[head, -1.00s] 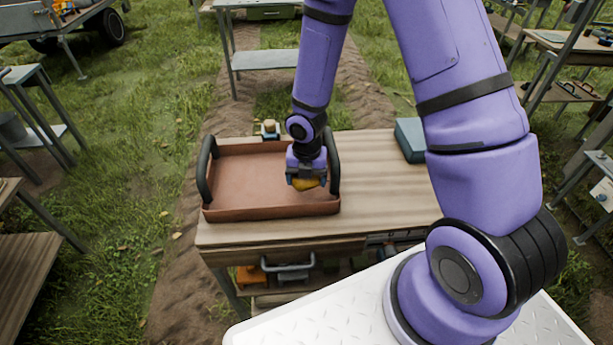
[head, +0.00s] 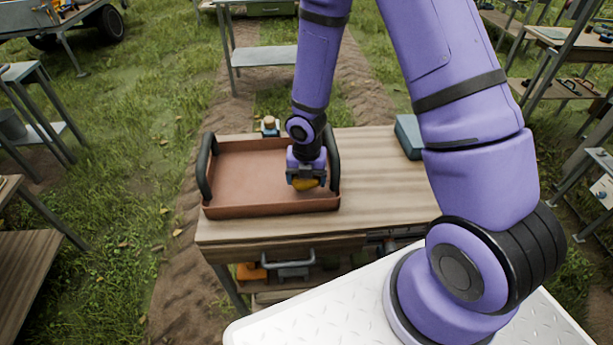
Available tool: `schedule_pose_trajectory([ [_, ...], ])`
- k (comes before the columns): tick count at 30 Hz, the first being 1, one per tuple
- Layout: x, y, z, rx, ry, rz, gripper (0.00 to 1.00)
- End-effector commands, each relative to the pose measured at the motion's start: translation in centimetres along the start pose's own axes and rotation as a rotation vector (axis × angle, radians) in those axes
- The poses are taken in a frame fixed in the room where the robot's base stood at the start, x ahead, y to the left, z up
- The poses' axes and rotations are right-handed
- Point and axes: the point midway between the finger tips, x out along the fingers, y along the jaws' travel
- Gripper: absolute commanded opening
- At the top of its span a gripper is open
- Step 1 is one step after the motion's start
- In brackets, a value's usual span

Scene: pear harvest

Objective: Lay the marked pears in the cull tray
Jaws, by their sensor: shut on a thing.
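My gripper (head: 306,181) is shut on a yellow-brown pear (head: 307,184) at the right side of a reddish-brown tray (head: 250,209) with black handles. The pear shows below the fingers, over the tray's floor near its right handle. I cannot tell whether the pear touches the floor. No mark on the pear can be made out. The rest of the visible tray floor is bare; the part behind my gripper is hidden.
The tray stands on the left of a wooden table (head: 390,190). A blue-grey box (head: 409,137) stands at the back right, and a small item (head: 270,126) is behind the tray. The table right of the tray is clear. Other benches stand on both sides.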

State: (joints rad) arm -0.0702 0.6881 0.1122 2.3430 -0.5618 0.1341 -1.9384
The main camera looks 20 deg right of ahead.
Motion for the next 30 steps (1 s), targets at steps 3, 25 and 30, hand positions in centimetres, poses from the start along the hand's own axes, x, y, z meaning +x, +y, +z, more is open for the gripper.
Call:
schedule_pose_trajectory([
  [3,0.2,0.0,0.0,0.0,0.0,0.0,0.54],
  [25,1.1,0.0,0.0,0.001,0.0,0.0,0.54],
  [30,1.3,0.0,0.0,0.001,0.0,0.0,0.54],
])
